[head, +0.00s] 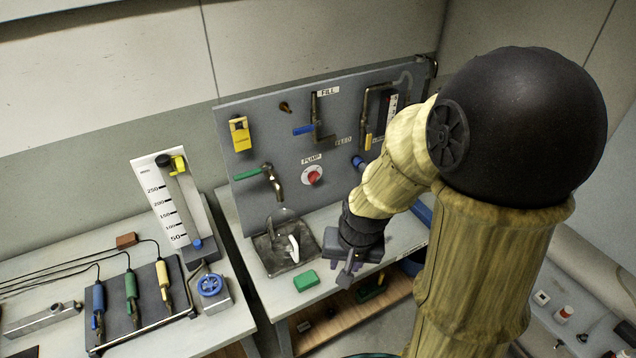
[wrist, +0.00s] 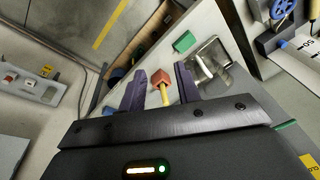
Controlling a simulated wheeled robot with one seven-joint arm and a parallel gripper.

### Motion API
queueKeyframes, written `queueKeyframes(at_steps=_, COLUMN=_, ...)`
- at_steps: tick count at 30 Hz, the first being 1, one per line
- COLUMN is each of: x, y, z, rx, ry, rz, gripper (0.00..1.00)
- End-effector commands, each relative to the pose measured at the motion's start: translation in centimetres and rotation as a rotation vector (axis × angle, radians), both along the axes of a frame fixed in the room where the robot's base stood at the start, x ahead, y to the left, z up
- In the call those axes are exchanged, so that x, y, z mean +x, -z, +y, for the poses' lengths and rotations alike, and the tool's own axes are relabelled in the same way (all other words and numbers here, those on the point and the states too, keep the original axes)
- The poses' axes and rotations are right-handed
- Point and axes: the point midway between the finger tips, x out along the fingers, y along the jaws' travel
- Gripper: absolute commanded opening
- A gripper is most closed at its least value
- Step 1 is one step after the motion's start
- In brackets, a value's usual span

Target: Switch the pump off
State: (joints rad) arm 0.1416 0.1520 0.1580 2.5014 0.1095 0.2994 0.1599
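The pump switch (head: 313,175) is a red knob on a round white plate, under the PUMP label (head: 311,158) on the grey upright panel. My gripper (head: 347,274) is low in front of the panel, above the bench's front edge, below and right of the switch and apart from it. In the wrist view its two dark fingers (wrist: 160,76) stand apart. A red block with a yellow stem (wrist: 161,79) shows between them, with no clear contact on either finger. The switch is not seen in the wrist view.
A green block (head: 306,280) lies on the bench (head: 262,292), left of my gripper. A dark basin (head: 276,263) sits under a green-handled tap (head: 252,173). A blue-handled valve (head: 303,130) is above the switch. A side bench (head: 215,327) with probes stands left.

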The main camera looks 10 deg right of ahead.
Motion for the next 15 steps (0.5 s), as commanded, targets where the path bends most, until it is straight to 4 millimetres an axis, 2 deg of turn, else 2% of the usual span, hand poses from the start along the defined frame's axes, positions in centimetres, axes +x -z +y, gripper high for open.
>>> queueKeyframes(at_steps=1, x=0.8, y=2.0, z=0.2, rx=0.042, ry=0.081, rz=0.025, gripper=0.33)
queueKeyframes(at_steps=6, x=3.6, y=6.7, z=1.9, rx=0.214, ry=0.385, rz=0.094, gripper=0.33)
queueKeyframes(at_steps=12, x=7.0, y=11.0, z=3.8, rx=0.452, ry=0.775, rz=0.196, gripper=0.33)
queueKeyframes(at_steps=15, x=9.0, y=12.4, z=4.5, rx=0.585, ry=0.978, rz=0.255, gripper=0.33)
